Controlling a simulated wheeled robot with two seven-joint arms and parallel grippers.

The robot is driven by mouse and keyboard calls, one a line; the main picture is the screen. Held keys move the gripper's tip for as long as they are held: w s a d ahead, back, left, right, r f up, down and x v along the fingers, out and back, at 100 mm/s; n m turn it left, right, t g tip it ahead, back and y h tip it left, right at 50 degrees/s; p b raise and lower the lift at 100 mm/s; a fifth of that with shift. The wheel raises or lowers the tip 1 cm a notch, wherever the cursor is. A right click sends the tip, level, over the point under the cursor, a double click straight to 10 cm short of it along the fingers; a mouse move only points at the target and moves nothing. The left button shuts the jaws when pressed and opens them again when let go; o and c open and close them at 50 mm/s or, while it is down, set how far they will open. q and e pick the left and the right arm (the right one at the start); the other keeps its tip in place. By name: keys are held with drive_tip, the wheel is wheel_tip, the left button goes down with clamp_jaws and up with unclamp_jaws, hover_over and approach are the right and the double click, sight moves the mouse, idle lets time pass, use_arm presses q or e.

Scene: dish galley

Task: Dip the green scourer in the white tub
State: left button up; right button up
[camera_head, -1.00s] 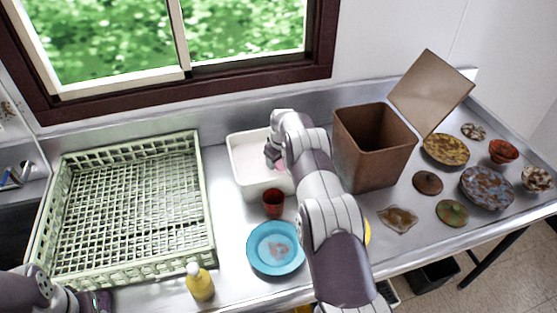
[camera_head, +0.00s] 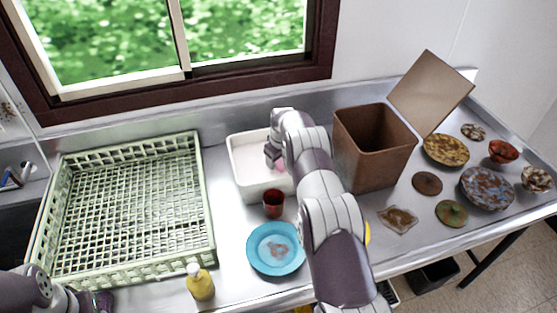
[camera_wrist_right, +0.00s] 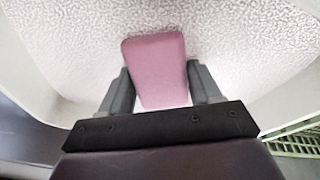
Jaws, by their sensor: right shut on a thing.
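The white tub (camera_head: 250,189) stands at the back middle of the steel counter, below the window. My right gripper (camera_head: 274,160) is inside the tub's opening, reaching down from the right. In the right wrist view the gripper (camera_wrist_right: 161,88) is shut on a pink block (camera_wrist_right: 156,68), which looks like a scourer or sponge. White, bubbly-textured contents (camera_wrist_right: 230,40) surround the block in that view. I cannot tell how deep it sits. No green scourer shows. My left gripper (camera_head: 95,302) is at the bottom left edge, mostly cut off.
A red cup (camera_head: 272,204) and blue plate (camera_head: 263,248) stand in front of the tub. A green rack (camera_head: 207,215) is left, a yellow bottle (camera_head: 200,284) in front. A brown bin (camera_head: 367,160) stands close right; dirty dishes (camera_head: 487,188) lie farther right.

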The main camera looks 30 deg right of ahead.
wheel_tip(320, 180, up, 10)
drive_tip(key=p, duration=0.4)
drive_tip(key=shift+r, duration=0.2)
idle(0.9)
